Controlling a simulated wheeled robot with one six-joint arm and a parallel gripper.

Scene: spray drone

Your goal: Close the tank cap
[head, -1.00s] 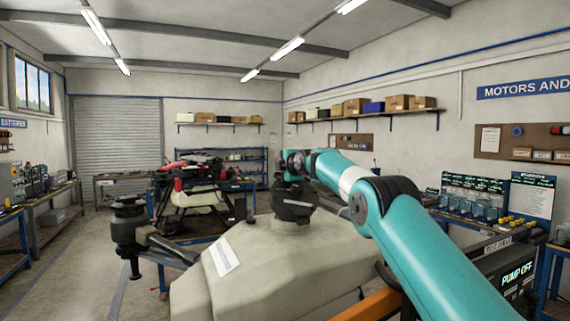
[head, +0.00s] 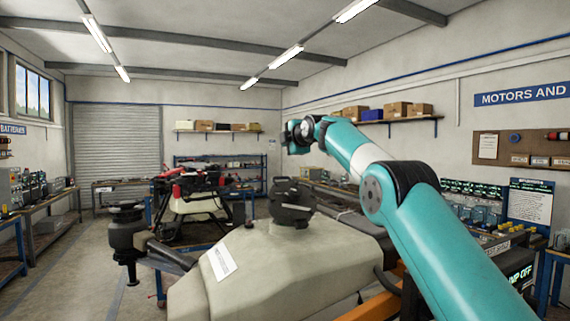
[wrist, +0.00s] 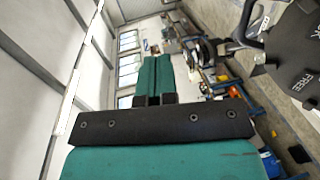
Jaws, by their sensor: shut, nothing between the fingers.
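The beige tank (head: 285,265) fills the lower middle of the head view. Its black cap (head: 291,210) sits over the opening on top, with a raised dark part at its back. In the wrist view, a dark face with the word FREE (wrist: 298,55) shows at the upper right, cut off by the edge. I cannot tell whether the cap is locked. My gripper's two teal fingers (wrist: 164,62) are together and empty in the wrist view. My arm's end is above the cap and apart from it in the head view; the fingers are not clear there.
A red and black drone (head: 195,190) stands on a blue stand behind the tank. A black motor-like unit (head: 127,230) is left of the tank. Workbenches line both side walls.

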